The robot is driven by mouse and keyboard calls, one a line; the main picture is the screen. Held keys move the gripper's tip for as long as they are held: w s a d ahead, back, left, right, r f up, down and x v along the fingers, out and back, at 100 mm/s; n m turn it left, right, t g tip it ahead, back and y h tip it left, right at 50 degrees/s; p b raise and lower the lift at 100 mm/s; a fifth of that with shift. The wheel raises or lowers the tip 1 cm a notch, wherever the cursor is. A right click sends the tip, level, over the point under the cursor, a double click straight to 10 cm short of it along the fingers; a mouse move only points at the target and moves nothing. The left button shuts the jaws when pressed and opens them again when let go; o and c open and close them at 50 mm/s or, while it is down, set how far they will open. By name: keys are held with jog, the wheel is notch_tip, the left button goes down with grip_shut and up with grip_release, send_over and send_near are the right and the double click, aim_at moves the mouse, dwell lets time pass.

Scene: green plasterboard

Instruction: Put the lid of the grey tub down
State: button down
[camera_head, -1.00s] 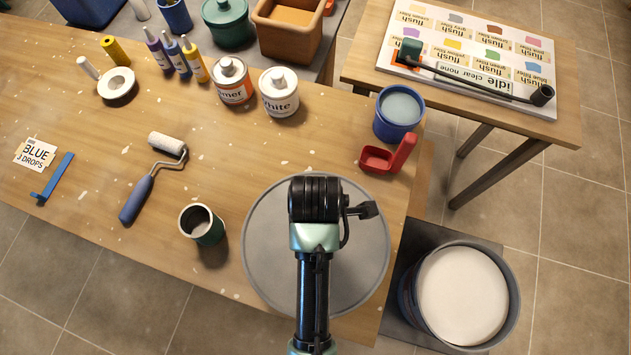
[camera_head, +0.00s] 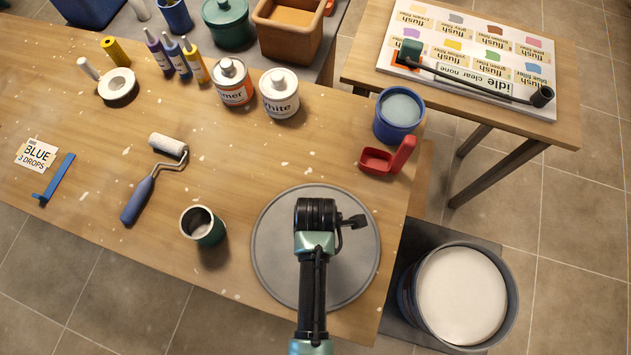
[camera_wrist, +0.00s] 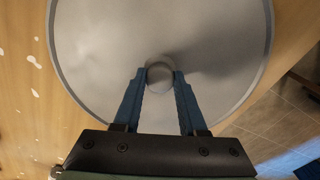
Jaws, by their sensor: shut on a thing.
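The lid (camera_head: 275,255) is a round grey disc with a raised rim, lying level at the front right of the wooden table, at or just above its surface; I cannot tell whether it touches. In the wrist view the lid (camera_wrist: 105,60) fills most of the picture, with a round knob at its centre. My gripper (camera_wrist: 160,78) is shut on that knob from both sides. In the head view my arm hides the knob and the fingers. The grey tub (camera_head: 408,290) stands open at the lower right, beside the table, full of white material.
A green tin (camera_head: 210,232) stands just left of the lid. A paint roller (camera_head: 138,200) lies further left. A red scoop-like holder (camera_head: 378,160) and a blue pot (camera_head: 396,128) stand beyond the lid. Another table (camera_head: 560,120) stands at the upper right.

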jog(key=shift+f, duration=0.15)
jog(key=shift+c, duration=2.3)
grip_release()
